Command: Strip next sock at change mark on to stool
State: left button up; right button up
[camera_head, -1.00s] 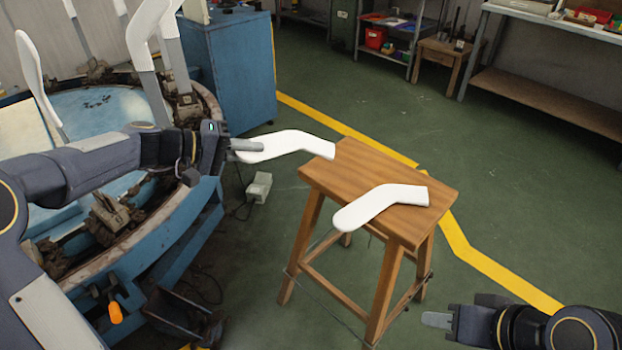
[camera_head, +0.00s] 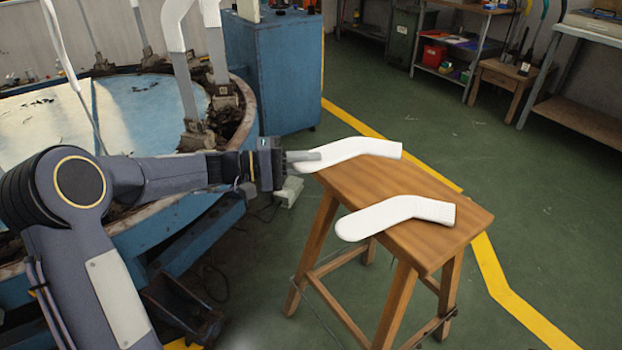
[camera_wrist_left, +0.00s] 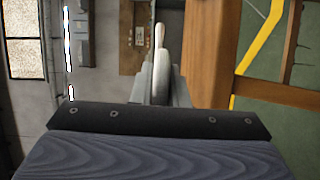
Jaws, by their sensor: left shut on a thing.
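My left gripper (camera_head: 305,156) is shut on a white sock (camera_head: 358,149) near its toe end. The sock reaches right over the back-left part of the wooden stool (camera_head: 345,185); I cannot tell whether it touches the top. In the left wrist view the held sock (camera_wrist_left: 161,70) stands between the fingers, with the stool's wood (camera_wrist_left: 208,50) close on the right. Another white sock (camera_head: 395,215) lies across the stool top, its toe hanging over the left edge. My right gripper is out of view.
The blue round machine (camera_head: 247,105) stands at the left, with white socks on upright forms (camera_head: 178,25) at its rim. A blue cabinet (camera_head: 275,75) stands behind it. Green floor with a yellow line (camera_head: 490,265) is clear right of the stool.

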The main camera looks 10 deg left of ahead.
pick_arm(q)
jog(key=shift+f+b, duration=0.5)
jog(key=shift+f, duration=0.35)
jog(key=shift+f+b, duration=1.25)
jog(key=shift+f, duration=1.05)
jog(key=shift+f+b, duration=0.15)
jog(key=shift+b, duration=0.2)
jog(key=o, duration=0.8)
jog(key=shift+o, duration=0.2)
jog(key=p+v, duration=0.2)
jog(key=v, duration=0.5)
jog(key=shift+s+a, duration=0.2)
jog(key=shift+a, duration=0.15)
